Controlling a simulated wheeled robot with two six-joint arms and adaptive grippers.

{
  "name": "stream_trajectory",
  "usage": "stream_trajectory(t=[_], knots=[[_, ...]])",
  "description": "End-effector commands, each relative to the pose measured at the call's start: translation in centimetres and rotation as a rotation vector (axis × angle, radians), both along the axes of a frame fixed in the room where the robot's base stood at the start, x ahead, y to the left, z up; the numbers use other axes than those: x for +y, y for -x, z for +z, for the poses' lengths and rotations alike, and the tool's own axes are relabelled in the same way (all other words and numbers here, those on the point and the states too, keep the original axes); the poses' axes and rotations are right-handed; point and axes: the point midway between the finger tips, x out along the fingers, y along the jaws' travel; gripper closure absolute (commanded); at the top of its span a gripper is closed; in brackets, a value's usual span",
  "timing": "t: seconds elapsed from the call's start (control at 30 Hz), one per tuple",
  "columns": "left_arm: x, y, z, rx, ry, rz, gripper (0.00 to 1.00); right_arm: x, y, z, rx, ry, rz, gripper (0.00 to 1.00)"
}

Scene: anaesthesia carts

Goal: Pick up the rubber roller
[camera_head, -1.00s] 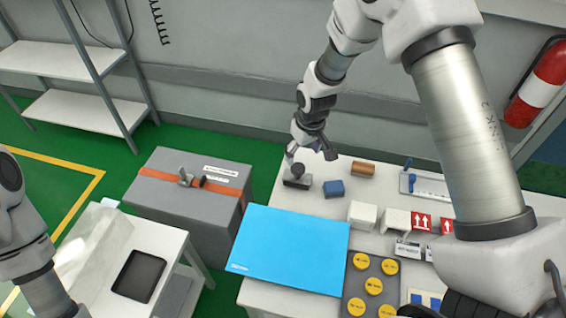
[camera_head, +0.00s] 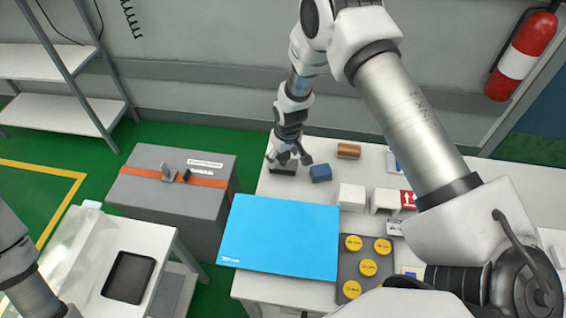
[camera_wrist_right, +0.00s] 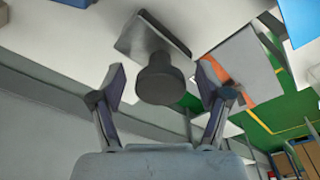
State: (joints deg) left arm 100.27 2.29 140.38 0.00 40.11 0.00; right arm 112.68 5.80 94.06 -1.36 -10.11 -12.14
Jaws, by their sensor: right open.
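A dark flat block with a round knob on top (camera_head: 283,170) stands at the back left of the white table. In the right wrist view its dark knob (camera_wrist_right: 160,82) sits between the two fingertips, with a gap on either side. My right gripper (camera_head: 289,158) is open, low over this block, and hides part of it. A brown cylinder (camera_head: 349,151) lies behind and to the right. I cannot tell for certain which of these is the rubber roller. My left arm shows at the left edge, but its gripper is out of view.
A blue block (camera_head: 320,173) lies close on the right of my right gripper. White blocks (camera_head: 351,196) stand further right. A blue sheet (camera_head: 282,236) and a grey board with yellow discs (camera_head: 367,265) lie in front. A grey case (camera_head: 148,207) stands left of the table.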

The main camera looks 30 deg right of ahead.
Motion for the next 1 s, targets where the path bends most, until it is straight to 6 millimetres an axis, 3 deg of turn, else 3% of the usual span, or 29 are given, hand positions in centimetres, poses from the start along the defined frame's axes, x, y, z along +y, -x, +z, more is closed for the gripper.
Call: stream_trajectory(t=[0.07, 0.2, 0.27, 0.3, 0.67, 0.77, 1.0], knots=[[0.0, 0.0, -0.1, 0.0, 0.0, 0.0, 1.0, 0.0, 0.0, 0.0, 0.0, 0.0, 0.0, 0.24], [0.0, 0.0, -0.1, 0.0, 0.0, 0.0, 1.0, 0.0, 0.0, 0.0, 0.0, 0.0, 0.0, 0.74], [0.0, 0.0, -0.1, 0.0, 0.0, 0.0, 1.0, 0.0, 0.0, 0.0, 0.001, 0.0, 0.0, 0.95], [0.0, 0.0, -0.1, 0.0, 0.0, 0.0, 1.0, 0.0, 0.0, 0.0, 0.001, 0.0, 0.0, 0.99], [0.0, 0.0, -0.3, 0.0, 0.0, 0.0, 1.0, 0.0, -0.1, 0.6, -0.001, 0.0, 0.001, 0.99], [0.0, 0.0, -0.7, 0.0, 0.0, 0.0, 1.0, 0.0, -0.1, 1.7, -0.003, 0.0, 0.001, 0.99], [0.0, 0.0, -2.3, 0.0, 0.0, 0.0, 1.0, 0.0, -0.1, 7.0, -0.005, 0.0, 0.001, 0.99]])
